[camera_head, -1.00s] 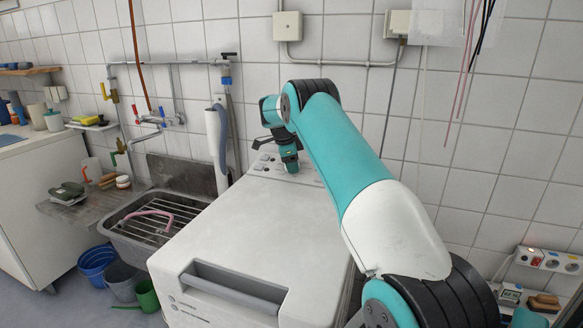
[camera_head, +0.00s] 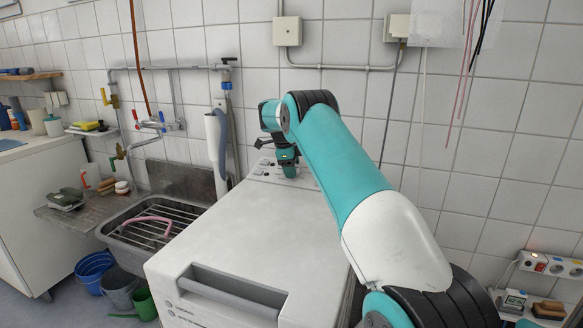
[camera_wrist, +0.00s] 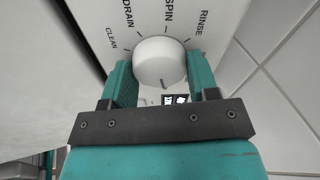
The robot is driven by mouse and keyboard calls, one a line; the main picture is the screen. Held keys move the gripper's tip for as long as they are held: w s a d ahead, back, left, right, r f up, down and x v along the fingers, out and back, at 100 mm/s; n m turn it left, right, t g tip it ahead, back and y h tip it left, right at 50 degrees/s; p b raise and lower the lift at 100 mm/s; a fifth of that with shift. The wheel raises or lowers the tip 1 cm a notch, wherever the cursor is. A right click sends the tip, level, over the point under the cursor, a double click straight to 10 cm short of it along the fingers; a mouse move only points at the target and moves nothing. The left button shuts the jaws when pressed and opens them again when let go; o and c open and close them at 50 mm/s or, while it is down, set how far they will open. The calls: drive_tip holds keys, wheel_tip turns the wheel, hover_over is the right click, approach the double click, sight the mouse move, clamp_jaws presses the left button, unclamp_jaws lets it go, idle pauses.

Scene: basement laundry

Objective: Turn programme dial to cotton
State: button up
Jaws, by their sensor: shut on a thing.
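The white round programme dial (camera_wrist: 158,60) fills the middle of the wrist view. The words CLEAN, DRAIN, SPIN and RINSE show around its upper side; I see no cotton label. A short dark mark shows near the dial's lower edge, facing my palm. My gripper (camera_wrist: 160,72) has one teal finger on each side of the dial and is shut on it. In the head view my gripper (camera_head: 288,166) points down at the control panel at the back of the white washing machine (camera_head: 245,228). My gripper hides the dial there.
A small display (camera_wrist: 175,99) lies beside the dial. A sink (camera_head: 165,218) with a rack and pink hose stands left of the machine, with buckets (camera_head: 95,270) below. The tiled wall (camera_head: 340,100) is close behind. A socket strip (camera_head: 548,262) is at the right.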

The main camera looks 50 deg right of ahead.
drive_tip(key=o, duration=0.9)
drive_tip(key=p+v, duration=0.5)
drive_tip(key=v, duration=1.2)
drive_tip(key=shift+r, duration=0.15)
